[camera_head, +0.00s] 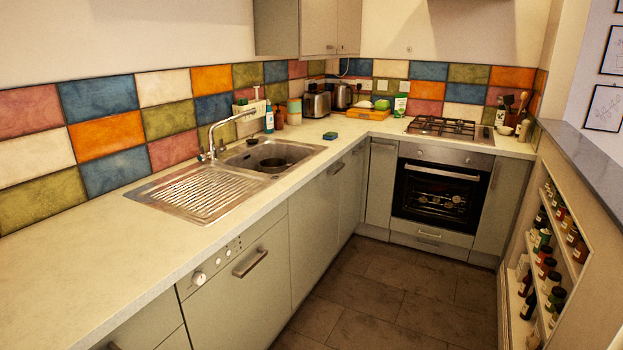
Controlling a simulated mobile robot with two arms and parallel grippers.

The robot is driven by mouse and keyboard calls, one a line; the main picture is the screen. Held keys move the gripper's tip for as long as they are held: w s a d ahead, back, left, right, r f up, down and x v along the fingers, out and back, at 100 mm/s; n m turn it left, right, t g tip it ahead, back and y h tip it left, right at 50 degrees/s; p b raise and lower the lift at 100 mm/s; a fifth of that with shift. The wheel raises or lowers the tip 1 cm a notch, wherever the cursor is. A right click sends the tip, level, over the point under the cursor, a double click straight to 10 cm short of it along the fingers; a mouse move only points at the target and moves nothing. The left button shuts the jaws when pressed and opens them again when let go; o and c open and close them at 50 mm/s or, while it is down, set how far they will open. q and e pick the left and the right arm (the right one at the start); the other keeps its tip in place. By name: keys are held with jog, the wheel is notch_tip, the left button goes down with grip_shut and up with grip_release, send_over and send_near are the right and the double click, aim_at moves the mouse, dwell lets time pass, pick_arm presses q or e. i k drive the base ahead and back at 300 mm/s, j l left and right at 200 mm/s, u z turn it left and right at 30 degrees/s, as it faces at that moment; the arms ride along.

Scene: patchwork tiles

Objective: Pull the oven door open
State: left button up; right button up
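The oven (437,192) is built into the far cabinets, right of centre. Its dark glass door is shut, and metal racks show dimly through the glass. A light metal handle (441,172) runs across the upper part of the door. A control panel (446,154) sits above the door, under the gas hob (443,127). Neither of my grippers can be made out in this view.
A tiled floor (389,300) lies clear in front of the oven. A counter with a sink (215,185) and a panel with a knob and handle (241,263) run along the left. A bottle rack (548,255) lines the low wall at right. A toaster (317,103) stands in the far corner.

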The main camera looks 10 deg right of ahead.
aim_at(482, 178)
jog(key=i+l+z, duration=0.2)
jog(key=i+z, duration=0.15)
jog(key=i, duration=0.2)
jog(key=i+z, duration=0.35)
jog(key=i, duration=0.2)
jog(key=i+z, duration=0.35)
jog(key=i, duration=0.25)
